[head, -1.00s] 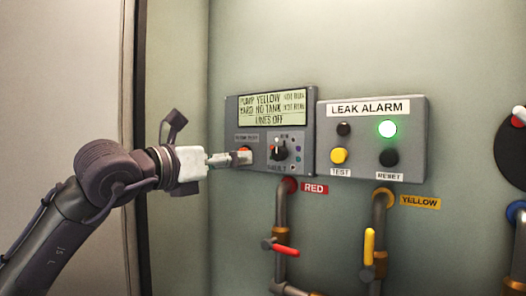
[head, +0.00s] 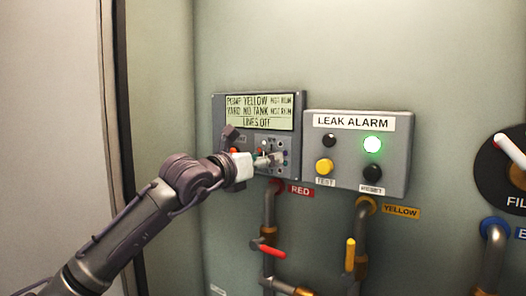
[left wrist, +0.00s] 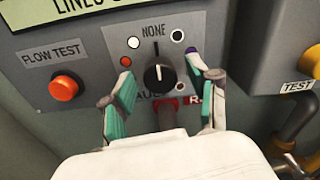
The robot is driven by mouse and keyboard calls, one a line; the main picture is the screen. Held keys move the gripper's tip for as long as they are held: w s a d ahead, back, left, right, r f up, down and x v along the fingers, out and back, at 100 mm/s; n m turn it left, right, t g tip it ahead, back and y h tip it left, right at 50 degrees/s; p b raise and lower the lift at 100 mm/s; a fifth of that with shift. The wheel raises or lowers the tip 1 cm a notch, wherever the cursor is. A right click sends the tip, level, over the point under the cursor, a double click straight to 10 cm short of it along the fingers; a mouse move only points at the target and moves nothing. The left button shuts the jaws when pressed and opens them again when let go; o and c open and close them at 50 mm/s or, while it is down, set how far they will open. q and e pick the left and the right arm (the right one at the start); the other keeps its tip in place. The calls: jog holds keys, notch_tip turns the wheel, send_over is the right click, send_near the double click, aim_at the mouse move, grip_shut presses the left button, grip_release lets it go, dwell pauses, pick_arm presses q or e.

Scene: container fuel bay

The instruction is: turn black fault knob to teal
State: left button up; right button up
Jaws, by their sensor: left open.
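The black fault knob (left wrist: 159,74) sits on the grey panel (left wrist: 88,38), its white pointer line up toward the NONE label. White, red and purple dots ring it. A teal dot cannot be told apart from my gripper's teal finger pads. My left gripper (left wrist: 160,68) is open, with one finger on each side of the knob; whether they touch it I cannot tell. In the head view, my left gripper (head: 268,158) is at the panel and partly covers the knob. My right gripper is not in view.
An orange FLOW TEST button (left wrist: 64,88) is left of the knob. The leak alarm box (head: 400,135) adjoins on the right, with a lit green lamp (head: 372,144) and yellow TEST button (head: 324,166). Pipes with a red valve handle (head: 272,250) and yellow handle (head: 350,254) run below.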

pick_arm(q)
jog(key=shift+a, duration=0.1)
jog(key=shift+c, duration=0.2)
jog(key=shift+c, duration=1.3)
grip_shut()
jog(key=shift+r+m+y+b, duration=0.15)
jog(key=shift+m+b, duration=1.4)
jog(key=shift+m, duration=1.9)
jog(key=shift+r+m+y+b, duration=0.1)
jog(key=shift+m+b, duration=1.45)
jog(key=shift+m, duration=1.95)
jog(key=shift+r+m+y+b, duration=0.15)
jog(key=shift+m+b, duration=1.4)
jog(key=shift+m, duration=1.9)
